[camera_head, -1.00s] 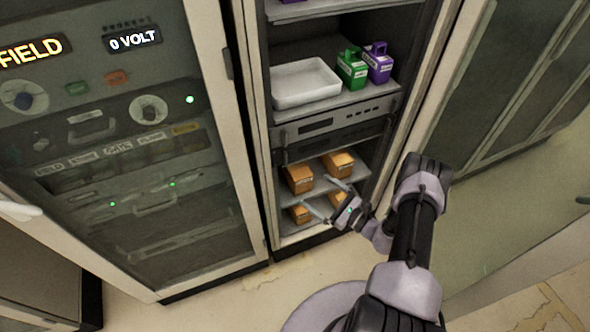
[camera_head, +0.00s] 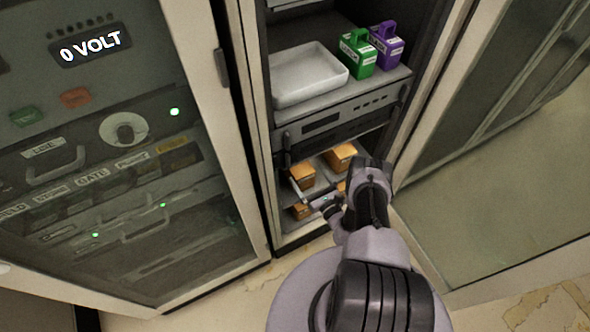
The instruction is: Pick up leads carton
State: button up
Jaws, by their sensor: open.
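A green carton (camera_head: 356,50) with a handle and a white label stands on the upper shelf. A purple carton (camera_head: 386,43) with a handle and a white label stands just right of it. Several orange cartons sit lower down: one at front left (camera_head: 303,174), one behind it to the right (camera_head: 340,155), and one on the bottom shelf (camera_head: 301,210). The labels are too small to read, so I cannot tell which carton is the leads carton. My gripper (camera_head: 306,197) is open and empty, in front of the lower orange cartons. My arm partly hides another orange carton.
A white tray (camera_head: 308,77) sits on the upper shelf left of the green carton. A grey rack unit (camera_head: 325,121) separates the upper shelf from the orange cartons. Cabinet frames and an open door (camera_head: 222,68) flank the opening. The floor in front is clear.

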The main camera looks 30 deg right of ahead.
aim_at(297, 164)
jog(key=shift+w+b, duration=0.3)
jog(key=shift+w, duration=0.95)
jog(key=w+b, duration=0.2)
jog(key=w, duration=0.1)
jog(key=w+a+f, duration=0.1)
jog(key=w, duration=0.1)
jog(key=shift+w+b, duration=0.1)
jog(key=shift+b, duration=0.3)
jog(key=shift+w, duration=0.2)
jog(key=shift+r, duration=0.2)
jog(key=c, duration=2)
